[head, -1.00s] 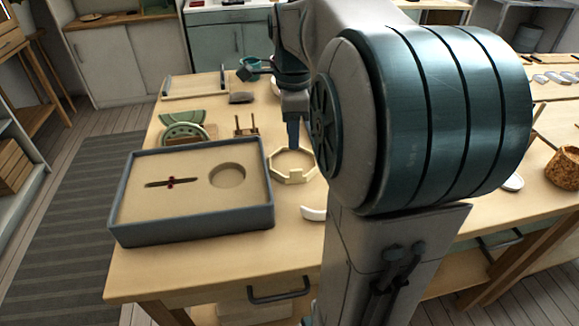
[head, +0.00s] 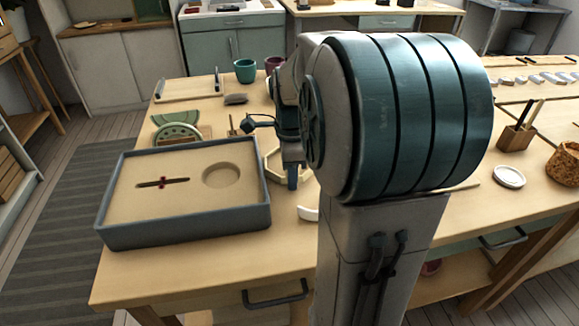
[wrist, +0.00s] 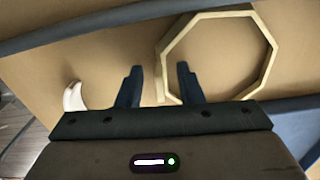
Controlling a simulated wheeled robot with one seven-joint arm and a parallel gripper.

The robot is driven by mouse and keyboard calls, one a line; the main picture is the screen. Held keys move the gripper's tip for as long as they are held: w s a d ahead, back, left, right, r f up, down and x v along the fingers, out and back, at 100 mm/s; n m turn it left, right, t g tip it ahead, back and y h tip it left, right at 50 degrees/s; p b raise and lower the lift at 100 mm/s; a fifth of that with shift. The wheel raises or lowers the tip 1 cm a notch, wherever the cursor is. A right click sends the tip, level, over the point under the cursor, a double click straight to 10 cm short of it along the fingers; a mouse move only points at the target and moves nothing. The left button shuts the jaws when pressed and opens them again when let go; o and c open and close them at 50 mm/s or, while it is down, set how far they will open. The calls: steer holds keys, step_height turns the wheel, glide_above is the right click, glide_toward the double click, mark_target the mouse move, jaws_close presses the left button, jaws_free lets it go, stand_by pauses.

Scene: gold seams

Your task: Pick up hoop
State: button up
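The hoop (head: 271,168) is a pale cream octagonal ring lying on the wooden table, right of the grey-walled tray. My arm hides part of it in the head view. In the wrist view its outline shows almost whole (wrist: 266,62). My gripper (wrist: 160,75) is open, with two dark fingers apart. One side of the hoop passes between the fingertips in the wrist view, and neither finger is clearly touching it. In the head view my gripper (head: 292,180) is low at the hoop's near right side.
The grey-walled tray (head: 190,235) has a round recess and a slot with a dark and red piece. A white curved piece (head: 308,214) lies near the hoop, also in the wrist view (wrist: 73,97). A green slotted disc (head: 178,134) and cups (head: 245,70) stand farther back.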

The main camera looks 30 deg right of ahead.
jaws_close()
steer(key=shift+r, duration=0.2)
